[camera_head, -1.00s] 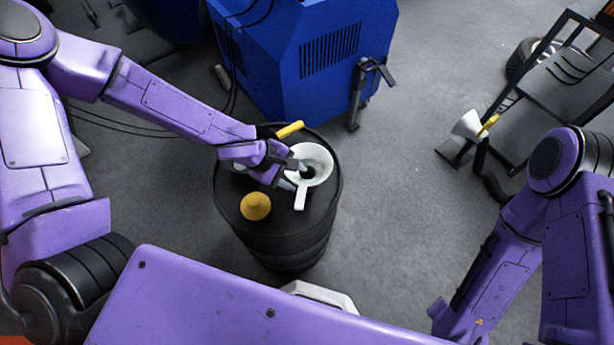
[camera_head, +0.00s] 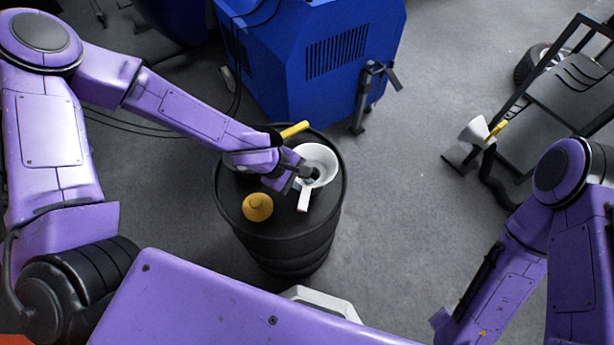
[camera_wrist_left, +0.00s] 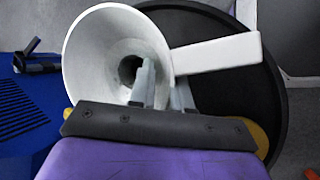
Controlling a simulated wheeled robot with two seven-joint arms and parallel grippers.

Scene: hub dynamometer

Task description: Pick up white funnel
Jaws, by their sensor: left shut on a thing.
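The white funnel (camera_head: 321,156) sits at the top of the black barrel, its wide mouth up and its flat handle toward me. It also shows in the left wrist view (camera_wrist_left: 92,62), handle pointing right. My left gripper (camera_head: 304,174) is shut on the funnel's wall near the handle. In the left wrist view my left gripper (camera_wrist_left: 164,88) has one finger inside the cone and the other outside. The funnel's spout and underside are hidden, so I cannot tell whether it touches the barrel.
The black barrel (camera_head: 285,222) also carries a yellow-orange cap-like piece (camera_head: 258,207) and a yellow-handled thing (camera_head: 295,129) partly behind my left forearm. A blue machine (camera_head: 305,60) stands behind it. A dark cart (camera_head: 565,105) stands at right. Grey floor between is clear.

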